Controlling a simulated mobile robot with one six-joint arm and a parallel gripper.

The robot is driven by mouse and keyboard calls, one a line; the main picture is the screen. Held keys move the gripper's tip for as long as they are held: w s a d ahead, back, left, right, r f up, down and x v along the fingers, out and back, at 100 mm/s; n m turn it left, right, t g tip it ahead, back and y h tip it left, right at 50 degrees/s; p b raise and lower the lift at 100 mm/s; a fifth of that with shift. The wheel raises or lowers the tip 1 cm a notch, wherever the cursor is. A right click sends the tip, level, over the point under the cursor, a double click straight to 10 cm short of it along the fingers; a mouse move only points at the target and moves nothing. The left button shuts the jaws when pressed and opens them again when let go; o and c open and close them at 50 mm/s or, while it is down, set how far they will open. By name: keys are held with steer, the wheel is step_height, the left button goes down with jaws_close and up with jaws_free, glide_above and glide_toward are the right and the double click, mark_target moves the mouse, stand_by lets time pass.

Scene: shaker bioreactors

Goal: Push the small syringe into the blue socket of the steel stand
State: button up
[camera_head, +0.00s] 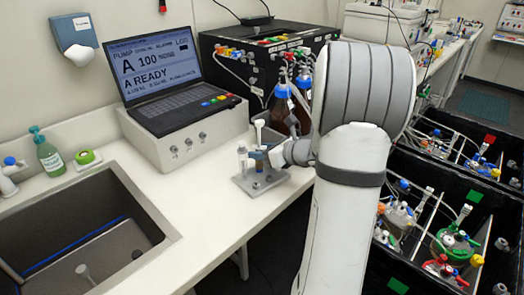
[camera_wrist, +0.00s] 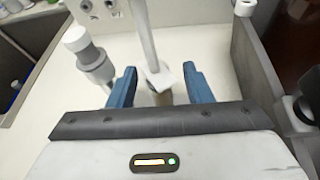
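The steel stand (camera_head: 262,185) is a flat plate on the white counter, in front of the laptop. A slim syringe with a pale plunger (camera_head: 259,125) stands upright there; its shaft and square flange (camera_wrist: 169,76) show in the wrist view. My gripper (camera_wrist: 159,70) has two blue fingers, one on each side of this syringe, with a visible gap to both. In the head view my gripper (camera_head: 263,157) is low over the stand. A thicker clear syringe or tube (camera_head: 242,160) stands just left; its white top (camera_wrist: 76,39) shows in the wrist view. The blue socket cannot be made out.
A laptop (camera_head: 170,75) on a white pump box (camera_head: 185,140) stands behind the stand. Brown bottles (camera_head: 282,108) and a black box (camera_head: 250,62) are behind my gripper. A sink (camera_head: 85,225) lies to the left. Bare counter is in front of the box.

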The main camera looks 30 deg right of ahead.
steer(key=shift+o, duration=0.7)
steer(key=v, duration=0.7)
steer(key=shift+s+d, duration=0.15)
steer(key=shift+s, duration=0.25)
steer(key=shift+r, duration=0.1)
